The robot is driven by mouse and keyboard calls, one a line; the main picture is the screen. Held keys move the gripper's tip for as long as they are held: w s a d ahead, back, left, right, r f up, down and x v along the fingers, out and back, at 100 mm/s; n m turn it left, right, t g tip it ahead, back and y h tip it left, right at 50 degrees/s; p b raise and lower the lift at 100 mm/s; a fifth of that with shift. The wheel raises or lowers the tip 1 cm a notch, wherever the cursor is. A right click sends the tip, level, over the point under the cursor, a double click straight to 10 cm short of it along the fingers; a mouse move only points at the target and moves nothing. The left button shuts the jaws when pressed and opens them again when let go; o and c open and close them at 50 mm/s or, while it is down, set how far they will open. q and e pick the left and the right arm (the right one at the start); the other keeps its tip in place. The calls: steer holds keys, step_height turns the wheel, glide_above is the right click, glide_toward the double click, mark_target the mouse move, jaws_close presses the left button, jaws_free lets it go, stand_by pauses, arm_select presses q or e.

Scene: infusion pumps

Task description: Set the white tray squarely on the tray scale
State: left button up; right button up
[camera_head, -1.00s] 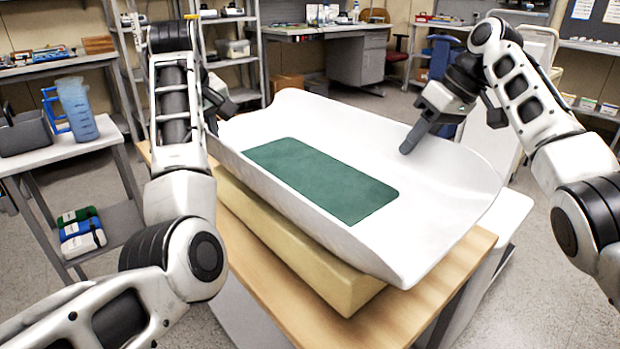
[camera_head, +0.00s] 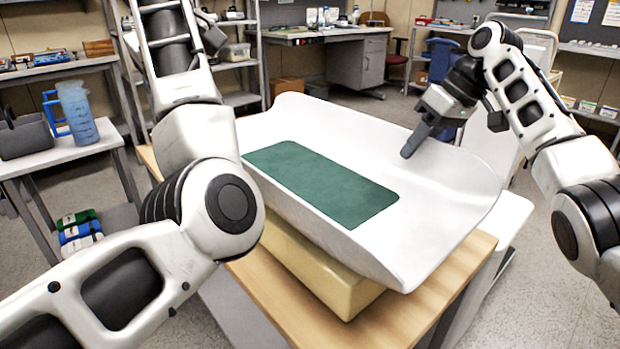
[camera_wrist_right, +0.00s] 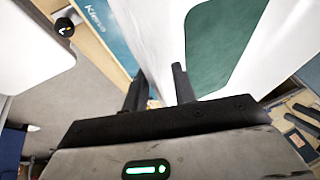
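The white tray (camera_head: 450,185), with a green mat (camera_head: 325,182) in it, lies on the cream-coloured tray scale (camera_head: 335,285). The tray overhangs the scale at the near right end. My right gripper (camera_head: 410,148) is at the tray's far right wall. In the right wrist view, its two fingers (camera_wrist_right: 160,88) stand apart on either side of the wall of the tray (camera_wrist_right: 165,40), and it looks open. My left gripper is mostly hidden behind its own arm; only a dark part (camera_head: 213,38) shows above the tray's far left end.
The scale sits on a wooden tabletop (camera_head: 400,315). A side table (camera_head: 65,150) at left holds a blue jug (camera_head: 77,112) and a grey caddy (camera_head: 25,135). My left arm covers the tray's left end. Floor is free at right.

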steer(key=v, duration=1.2)
